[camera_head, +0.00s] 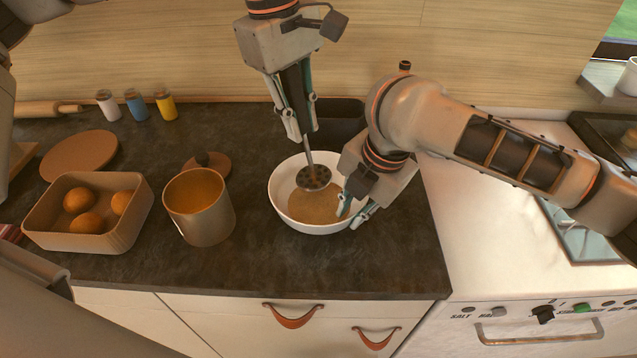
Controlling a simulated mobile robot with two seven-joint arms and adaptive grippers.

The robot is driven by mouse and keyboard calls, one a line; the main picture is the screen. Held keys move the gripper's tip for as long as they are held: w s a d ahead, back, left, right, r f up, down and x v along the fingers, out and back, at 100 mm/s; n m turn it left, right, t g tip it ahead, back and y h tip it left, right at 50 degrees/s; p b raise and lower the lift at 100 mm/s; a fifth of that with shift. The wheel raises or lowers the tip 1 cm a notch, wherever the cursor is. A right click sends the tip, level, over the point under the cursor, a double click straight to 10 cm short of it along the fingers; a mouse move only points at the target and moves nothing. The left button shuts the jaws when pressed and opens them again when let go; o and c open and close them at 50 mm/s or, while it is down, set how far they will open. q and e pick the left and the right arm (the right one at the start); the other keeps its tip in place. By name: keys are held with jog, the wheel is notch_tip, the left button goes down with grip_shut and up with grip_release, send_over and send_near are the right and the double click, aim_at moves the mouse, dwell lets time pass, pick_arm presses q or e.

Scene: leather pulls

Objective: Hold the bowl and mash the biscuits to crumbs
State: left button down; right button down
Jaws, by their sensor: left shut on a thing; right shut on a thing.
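A white bowl (284,178) stands upright on the dark worktop. Light brown crumbs (308,207) cover its bottom; I can make out no whole biscuit. My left gripper (304,132) points down from above and is shut on the handle of a masher (313,178). The masher's round perforated head is inside the bowl's outline, towards the back of the crumbs. I cannot tell whether it touches them. My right gripper (353,207) is shut on the bowl's right rim, and its wrist hides part of that side.
A tan canister (200,216) stands left of the bowl, its round lid (207,166) behind it. A box (97,242) with three orange fruits is further left. A dark container (340,118) stands behind the bowl. The worktop in front is clear; a stove (520,290) adjoins at right.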

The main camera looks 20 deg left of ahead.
aim_at(299, 92)
pick_arm(q)
jog(key=shift+r, duration=0.1)
jog(key=shift+r, duration=2.4)
pick_arm(e)
jog(key=c, duration=1.9)
grip_release()
